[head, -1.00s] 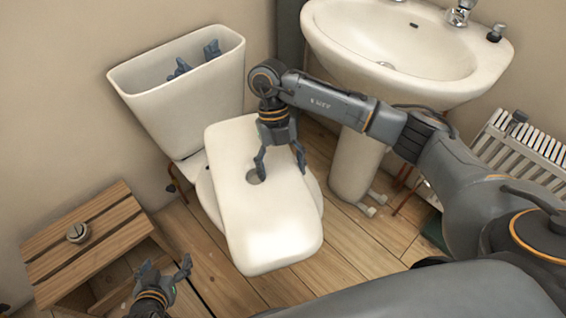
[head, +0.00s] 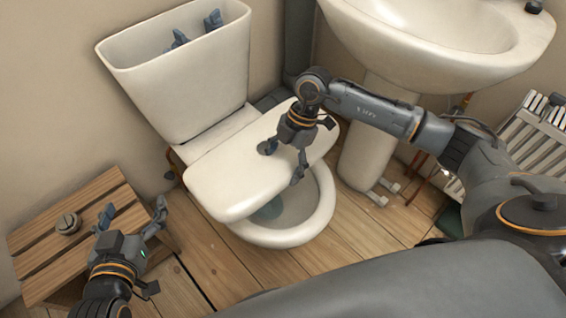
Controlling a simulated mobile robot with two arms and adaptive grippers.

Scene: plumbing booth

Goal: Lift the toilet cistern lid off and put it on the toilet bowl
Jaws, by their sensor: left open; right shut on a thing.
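The cistern lid (head: 235,178) is a long white slab lying crosswise over the back part of the toilet bowl (head: 318,222). The front of the bowl's opening shows uncovered. I cannot tell whether the lid touches the bowl. My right gripper (head: 284,164) is shut on the lid, one finger at its hole and the other at its front edge. The cistern (head: 175,85) stands open at the top, with blue-grey fittings (head: 180,39) inside. My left gripper (head: 134,213) is open and empty, left of the bowl and apart from the lid.
A slatted wooden stool (head: 95,205) stands at the left with a round metal knob (head: 68,223) on it, close to my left gripper. A pedestal sink (head: 440,45) is at the upper right, with a white radiator (head: 532,135) beyond. Wooden floor (head: 345,240) is clear in front.

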